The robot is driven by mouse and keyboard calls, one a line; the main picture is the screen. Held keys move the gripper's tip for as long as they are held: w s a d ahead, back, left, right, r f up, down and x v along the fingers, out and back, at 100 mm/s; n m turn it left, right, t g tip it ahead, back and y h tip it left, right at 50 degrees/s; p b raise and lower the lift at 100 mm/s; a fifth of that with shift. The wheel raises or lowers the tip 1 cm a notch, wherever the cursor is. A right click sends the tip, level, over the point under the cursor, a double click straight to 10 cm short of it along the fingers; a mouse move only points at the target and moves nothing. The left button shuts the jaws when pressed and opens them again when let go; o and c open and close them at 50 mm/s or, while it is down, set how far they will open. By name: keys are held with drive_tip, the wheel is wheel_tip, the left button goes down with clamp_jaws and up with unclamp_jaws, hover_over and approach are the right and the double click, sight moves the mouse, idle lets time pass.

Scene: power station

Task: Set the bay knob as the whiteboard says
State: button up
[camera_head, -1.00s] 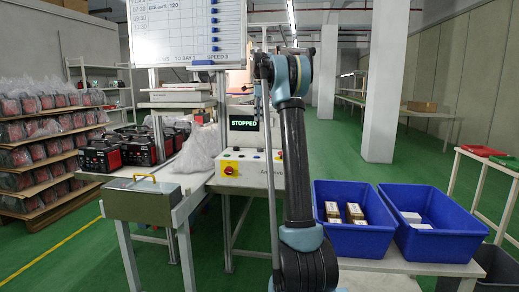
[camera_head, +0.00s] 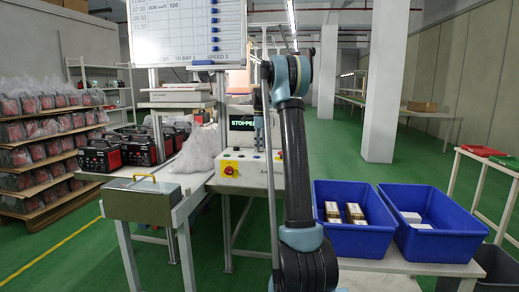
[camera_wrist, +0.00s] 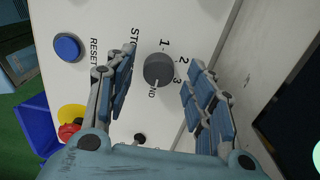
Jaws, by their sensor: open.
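The dark round knob (camera_wrist: 158,70) is on a pale panel (camera_wrist: 215,25) in the wrist view, with 1, 2 and 3 printed around it and a partly hidden "STO" label. A pale mark shows on its lower side; I cannot tell which label it points at. My gripper (camera_wrist: 160,77) is open, one finger on each side of the knob; contact is not clear. The whiteboard (camera_head: 187,30) at the top of the head view has a bottom line ending "SPEED 3". The knob is not distinguishable in the head view.
A blue RESET button (camera_wrist: 67,47) and a red button on yellow (camera_wrist: 69,131) are on the same panel. A screen (camera_head: 241,124) above the panel reads "STOPPED", partly covered. Blue bins (camera_head: 350,240) stand on the right; a metal box (camera_head: 143,203) is at the left.

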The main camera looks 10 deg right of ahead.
drive_tip(key=shift+f, duration=0.35)
drive_tip(key=c, duration=1.1)
